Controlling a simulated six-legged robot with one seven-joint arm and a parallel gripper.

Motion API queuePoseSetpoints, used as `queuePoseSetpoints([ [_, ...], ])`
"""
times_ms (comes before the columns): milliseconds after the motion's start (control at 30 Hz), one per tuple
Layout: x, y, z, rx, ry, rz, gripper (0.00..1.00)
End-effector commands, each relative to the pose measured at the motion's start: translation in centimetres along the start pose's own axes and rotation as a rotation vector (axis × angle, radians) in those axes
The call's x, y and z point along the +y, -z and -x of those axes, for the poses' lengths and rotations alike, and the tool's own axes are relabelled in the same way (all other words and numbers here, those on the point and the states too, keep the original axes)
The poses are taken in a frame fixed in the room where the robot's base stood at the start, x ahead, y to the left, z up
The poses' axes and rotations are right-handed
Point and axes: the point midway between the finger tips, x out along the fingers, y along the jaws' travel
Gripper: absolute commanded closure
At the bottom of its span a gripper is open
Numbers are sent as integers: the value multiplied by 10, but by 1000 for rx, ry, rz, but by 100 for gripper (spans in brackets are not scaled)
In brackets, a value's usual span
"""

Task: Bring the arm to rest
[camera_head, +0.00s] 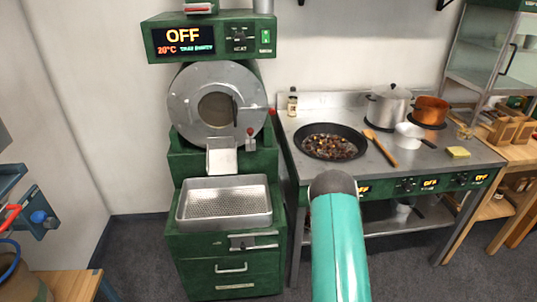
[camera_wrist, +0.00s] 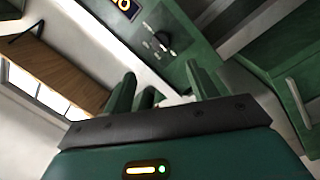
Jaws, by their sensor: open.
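My arm shows as a teal link with a grey rounded joint in the head view, rising from the bottom edge in front of the stove. My gripper is not visible in that view. In the wrist view my gripper (camera_wrist: 168,92) has its green fingers spread apart with nothing between them.
A green roaster (camera_head: 217,110) with a metal tray (camera_head: 225,203) stands left of my arm. The stove (camera_head: 395,172) bears a pan of chestnuts (camera_head: 331,142), a wooden spoon (camera_head: 381,149), a steel pot (camera_head: 389,106) and a copper pot (camera_head: 430,111). A workbench edge is at lower left.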

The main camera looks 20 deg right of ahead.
Motion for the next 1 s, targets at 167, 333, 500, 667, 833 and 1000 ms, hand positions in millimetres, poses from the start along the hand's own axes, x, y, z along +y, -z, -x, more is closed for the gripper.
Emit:
queuePoseSetpoints([
  [167,3,5,-4,-5,2,-9,42],
  [333,23,37,-23,-53,26,-73,42],
  [500,49,88,-40,-131,82,-183,42],
  [667,69,138,-42,-199,144,-289,42],
  [833,87,194,-29,-267,225,-396,42],
  [1000,102,249,-2,-329,315,-492,42],
])
